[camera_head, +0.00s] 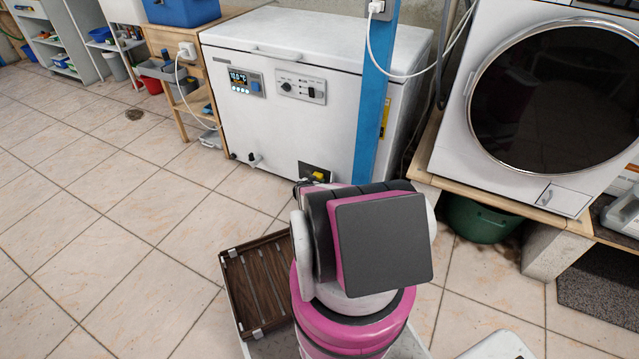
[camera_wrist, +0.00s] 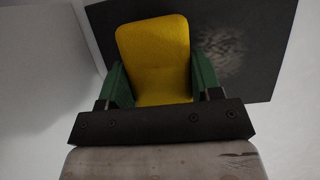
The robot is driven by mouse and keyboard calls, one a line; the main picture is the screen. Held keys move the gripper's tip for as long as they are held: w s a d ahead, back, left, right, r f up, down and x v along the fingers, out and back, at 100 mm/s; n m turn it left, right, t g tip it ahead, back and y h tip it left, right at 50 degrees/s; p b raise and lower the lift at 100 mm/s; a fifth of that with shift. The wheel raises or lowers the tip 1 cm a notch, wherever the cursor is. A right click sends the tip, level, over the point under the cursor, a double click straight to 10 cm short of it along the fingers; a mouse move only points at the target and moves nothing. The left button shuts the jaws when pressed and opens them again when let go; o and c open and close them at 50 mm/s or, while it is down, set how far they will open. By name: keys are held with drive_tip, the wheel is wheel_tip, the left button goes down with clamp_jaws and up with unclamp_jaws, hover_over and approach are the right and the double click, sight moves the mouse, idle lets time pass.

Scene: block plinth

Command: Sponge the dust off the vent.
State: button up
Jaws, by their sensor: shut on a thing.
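The vent (camera_head: 309,168) is a dark panel low on the front of the white chest freezer. In the wrist view the vent (camera_wrist: 268,28) is a black rectangle with a speckled grey dust patch (camera_wrist: 226,56). My gripper (camera_wrist: 160,76) is shut on a yellow sponge (camera_wrist: 154,38), with a green finger on each side. The sponge is over the vent, just left of the visible dust, and hides part of the panel. Whether it touches the panel I cannot tell. The sponge also shows small in the head view (camera_head: 319,177); my arm hides most of the gripper there.
The white freezer (camera_head: 280,120) stands behind a blue post (camera_head: 374,95). A washing machine on a wooden stand (camera_head: 500,205) is at right, with a green tub (camera_head: 480,222) beneath. A brown slatted tray (camera_head: 247,285) is left of my arm.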

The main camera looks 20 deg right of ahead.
sight(306, 173)
drive_tip(key=shift+w+a+r, duration=0.1)
drive_tip(key=shift+w+a, duration=0.6)
drive_tip(key=shift+w, duration=0.2)
drive_tip(key=shift+w+a+r, duration=0.1)
drive_tip(key=shift+w+a, duration=0.6)
drive_tip(key=shift+w, duration=0.2)
drive_tip(key=shift+w+a, duration=0.55)
drive_tip(key=shift+w, duration=0.3)
drive_tip(key=shift+w+a, duration=0.5)
drive_tip(key=shift+w, duration=0.3)
drive_tip(key=s+a, duration=0.4)
drive_tip(key=shift+a, duration=0.35)
drive_tip(key=shift+a, duration=0.1)
